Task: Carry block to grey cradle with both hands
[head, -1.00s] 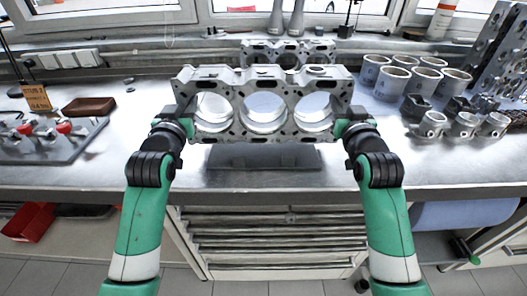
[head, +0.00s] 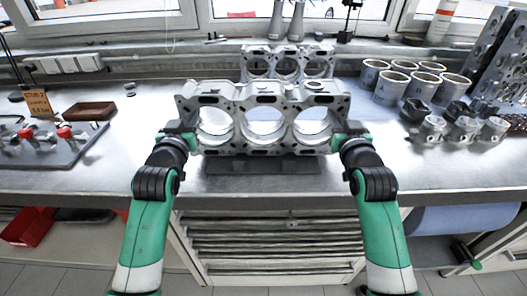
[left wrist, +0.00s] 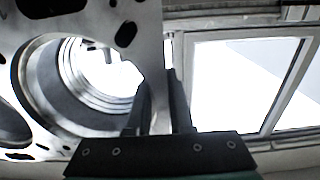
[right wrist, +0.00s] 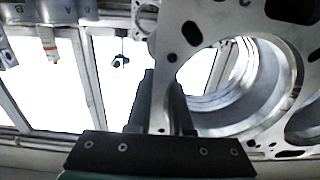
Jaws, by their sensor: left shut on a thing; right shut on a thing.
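The silver engine block (head: 240,97), with three large round bores, hangs level over the middle of the bench. My left gripper (head: 187,139) is shut on its left end and my right gripper (head: 340,139) on its right end. In the left wrist view, the fingers straddle the edge of the block (left wrist: 150,30); in the right wrist view they do the same at the other end (right wrist: 172,70). The dark grey cradle (head: 262,168) lies flat on the bench below the block, its rear part hidden behind it. A gap between them cannot be judged.
A second bored block (head: 288,48) stands behind. Cylinder liners (head: 390,87) and pistons (head: 464,130) stand to the right. A tray with red-topped parts (head: 45,145) and a brown box (head: 90,111) are at left. The bench either side of the cradle is clear.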

